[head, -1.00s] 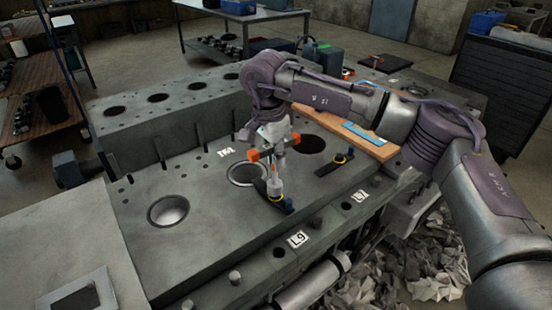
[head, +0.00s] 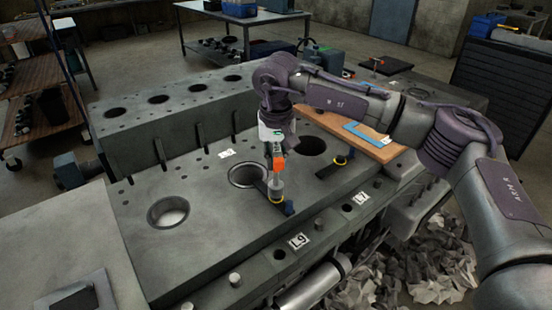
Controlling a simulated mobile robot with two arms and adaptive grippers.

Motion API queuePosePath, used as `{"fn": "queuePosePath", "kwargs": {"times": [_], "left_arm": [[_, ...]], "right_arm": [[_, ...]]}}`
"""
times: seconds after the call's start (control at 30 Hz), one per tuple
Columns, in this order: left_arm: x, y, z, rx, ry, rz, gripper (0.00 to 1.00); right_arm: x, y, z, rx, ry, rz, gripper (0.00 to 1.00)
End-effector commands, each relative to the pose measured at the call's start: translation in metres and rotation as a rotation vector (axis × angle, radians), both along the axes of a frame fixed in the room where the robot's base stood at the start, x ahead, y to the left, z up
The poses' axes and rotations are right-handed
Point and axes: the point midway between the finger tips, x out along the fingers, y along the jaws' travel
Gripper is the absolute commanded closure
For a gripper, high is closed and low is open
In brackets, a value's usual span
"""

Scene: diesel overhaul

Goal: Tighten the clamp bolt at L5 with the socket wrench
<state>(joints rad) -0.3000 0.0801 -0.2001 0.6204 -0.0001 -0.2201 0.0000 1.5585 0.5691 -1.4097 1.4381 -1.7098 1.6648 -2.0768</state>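My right gripper (head: 275,143) comes down from above and is shut on the socket wrench (head: 277,165). The wrench has an orange handle and a grey socket below it. It stands about upright over a dark clamp (head: 288,208) with a yellow ring and a blue end, beside the middle bore of the near deck. The socket appears to sit at the yellow ring and hides the bolt. A second clamp (head: 325,171) with a yellow ring lies to the right, by another bore. No L5 label is readable. My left gripper is not in view.
Labels L9 (head: 299,240) and L7 (head: 360,197) mark the engine's front ledge. The bore (head: 168,212) at left is clear. Crumpled grey material (head: 430,250) lies below right.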

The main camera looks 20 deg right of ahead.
Motion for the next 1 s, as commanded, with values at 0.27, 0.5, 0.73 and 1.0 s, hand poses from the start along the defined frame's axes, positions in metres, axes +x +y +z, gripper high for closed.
{"fn": "queuePosePath", "kwargs": {"times": [0.27,0.5,0.73,1.0], "left_arm": [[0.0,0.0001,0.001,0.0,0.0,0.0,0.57],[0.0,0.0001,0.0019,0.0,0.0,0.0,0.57],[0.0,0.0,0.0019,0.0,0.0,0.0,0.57],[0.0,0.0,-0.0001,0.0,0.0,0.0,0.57]], "right_arm": [[0.0009,0.0001,0.0011,0.001,-0.002,0.279,1.0],[0.0015,0.0004,0.0013,0.002,-0.002,0.503,1.0],[0.0015,0.0005,0.0011,0.002,-0.002,0.563,1.0],[0.0014,0.0005,-0.0017,0.001,-0.002,0.561,1.0]]}}
